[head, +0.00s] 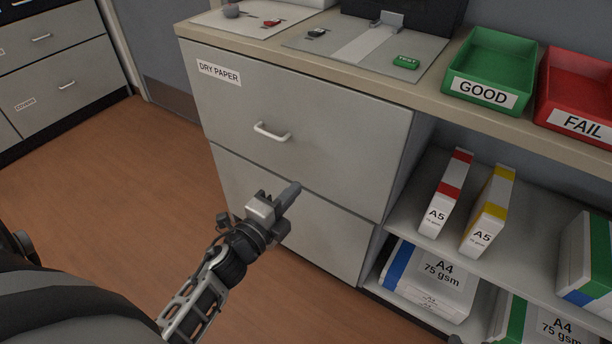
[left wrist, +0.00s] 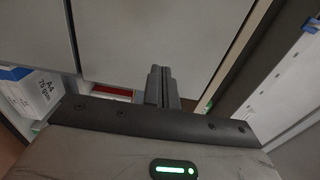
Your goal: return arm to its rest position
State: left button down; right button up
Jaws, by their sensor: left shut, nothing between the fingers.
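My left gripper (head: 291,192) is shut and empty. In the head view it reaches in from the lower left and hangs in front of the lower drawer of the grey cabinet (head: 300,215). It is below and a little right of the upper drawer's handle (head: 272,132) and apart from it. In the left wrist view its closed fingers (left wrist: 160,85) point toward the grey drawer fronts. My right gripper is not in view. Both drawers of the cabinet look closed; the upper one carries the label "DRY PAPER" (head: 218,72).
On the counter are a green tray "GOOD" (head: 485,95), a red tray "FAIL" (head: 580,124) and a plate with a green "TEST" button (head: 406,62). Open shelves at right hold A5 packs (head: 446,195) and A4 packs (head: 430,278). The brown floor (head: 100,180) at left is clear.

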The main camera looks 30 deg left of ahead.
pick_arm(q)
jog(key=shift+s, duration=0.1)
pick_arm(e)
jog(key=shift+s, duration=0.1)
